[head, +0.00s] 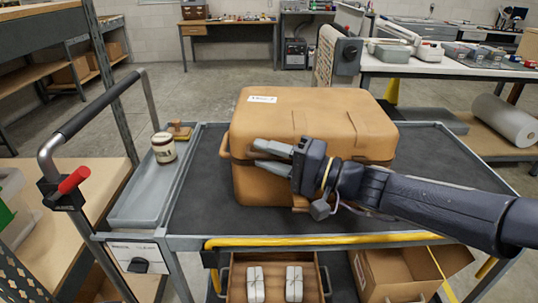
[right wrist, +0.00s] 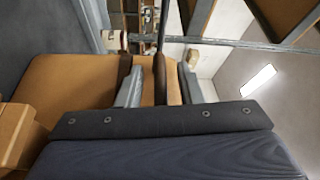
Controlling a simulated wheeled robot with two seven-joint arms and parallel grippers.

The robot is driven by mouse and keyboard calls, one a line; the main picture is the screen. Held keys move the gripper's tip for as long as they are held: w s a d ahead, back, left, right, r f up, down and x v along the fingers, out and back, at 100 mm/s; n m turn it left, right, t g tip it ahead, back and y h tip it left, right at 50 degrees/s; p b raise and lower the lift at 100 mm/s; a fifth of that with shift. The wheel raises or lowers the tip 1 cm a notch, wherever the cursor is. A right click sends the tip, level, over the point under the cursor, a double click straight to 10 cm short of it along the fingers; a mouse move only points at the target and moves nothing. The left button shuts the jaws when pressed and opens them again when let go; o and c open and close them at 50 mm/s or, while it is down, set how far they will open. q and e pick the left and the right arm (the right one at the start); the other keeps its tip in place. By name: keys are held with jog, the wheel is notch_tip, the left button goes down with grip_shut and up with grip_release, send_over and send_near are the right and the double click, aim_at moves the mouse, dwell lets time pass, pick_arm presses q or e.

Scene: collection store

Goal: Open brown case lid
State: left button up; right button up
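The brown case (head: 315,125) stands on the dark top of a cart, its lid (head: 325,108) down. A white label is on the lid's far left part. A handle shows at the case's left side, and a small part shows low on its front, mostly behind my gripper. My right gripper (head: 258,157) reaches in from the right across the case's front, fingers pointing left and apart. In the right wrist view, its two grey fingers (right wrist: 160,80) are spread, with brown case surface and dark brown strips showing between them; contact cannot be told. My left gripper is not in view.
The cart (head: 200,195) has a grey side tray (head: 140,200) with a jar (head: 163,147) and a wooden-handled item (head: 179,131). A yellow bar (head: 320,240) runs along its front, above a lower box (head: 410,272). A push handle (head: 100,105) rises at left.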

grip_shut()
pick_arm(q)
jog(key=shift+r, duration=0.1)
pick_arm(e)
jog(key=shift+r, duration=0.1)
